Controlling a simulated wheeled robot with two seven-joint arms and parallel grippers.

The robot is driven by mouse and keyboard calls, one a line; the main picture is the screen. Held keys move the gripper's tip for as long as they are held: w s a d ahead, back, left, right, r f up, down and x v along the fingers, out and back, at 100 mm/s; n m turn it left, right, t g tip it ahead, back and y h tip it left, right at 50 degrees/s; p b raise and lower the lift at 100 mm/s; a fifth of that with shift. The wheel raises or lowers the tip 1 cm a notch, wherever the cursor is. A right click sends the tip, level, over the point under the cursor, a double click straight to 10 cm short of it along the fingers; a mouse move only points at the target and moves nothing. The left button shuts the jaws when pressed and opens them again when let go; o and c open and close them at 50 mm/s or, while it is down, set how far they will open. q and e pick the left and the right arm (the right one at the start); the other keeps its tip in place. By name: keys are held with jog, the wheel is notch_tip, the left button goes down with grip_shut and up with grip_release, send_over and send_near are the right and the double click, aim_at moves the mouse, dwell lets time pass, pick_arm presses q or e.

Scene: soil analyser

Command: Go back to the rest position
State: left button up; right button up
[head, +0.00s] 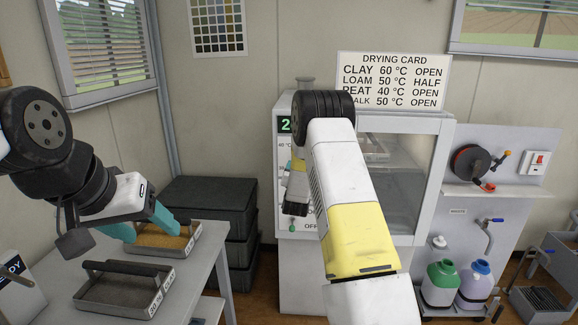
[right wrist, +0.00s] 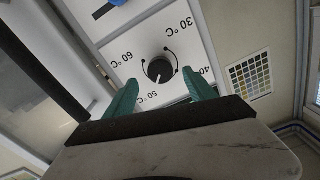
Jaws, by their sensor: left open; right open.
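My left gripper (head: 143,222) is open in the head view. Its teal fingers are over the near left edge of a tray of orange-brown grains (head: 160,237) on the side table; I cannot tell if they touch it. My right arm reaches to the drying oven (head: 297,255), and its gripper is mostly hidden there in the head view. In the right wrist view my right gripper (right wrist: 161,96) is open, its teal fingers either side of a black temperature knob (right wrist: 158,69), with gaps visible. The knob's white mark seems to point near 50 °C.
A second grey tray (head: 122,291) stands nearer on the side table (head: 205,262). Dark crates (head: 210,195) are stacked behind. A drying card (head: 393,80) stands on the oven.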

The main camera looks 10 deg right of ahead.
jog(key=shift+v, duration=1.25)
jog(key=s+a+r+n+g+y, duration=0.2)
jog(key=s+a+r+g+y, duration=0.1)
jog(key=s+r, duration=0.55)
jog(key=s+a+r+n+g+y, duration=0.1)
jog(key=s+a+r+g+y, duration=0.2)
jog(key=s+r, duration=0.5)
jog(key=s+a+n+g, duration=0.1)
jog(key=s+n+g, duration=0.1)
jog(key=s, duration=1.3)
jog(key=s+a+f+n+g+y, duration=0.1)
jog(key=s+g, duration=0.2)
jog(key=s, duration=1.2)
jog(key=shift+s+a+f+n, duration=0.25)
jog(key=shift+s+a+n, duration=0.1)
jog(key=shift+n, duration=0.05)
jog(key=shift+c, duration=0.4)
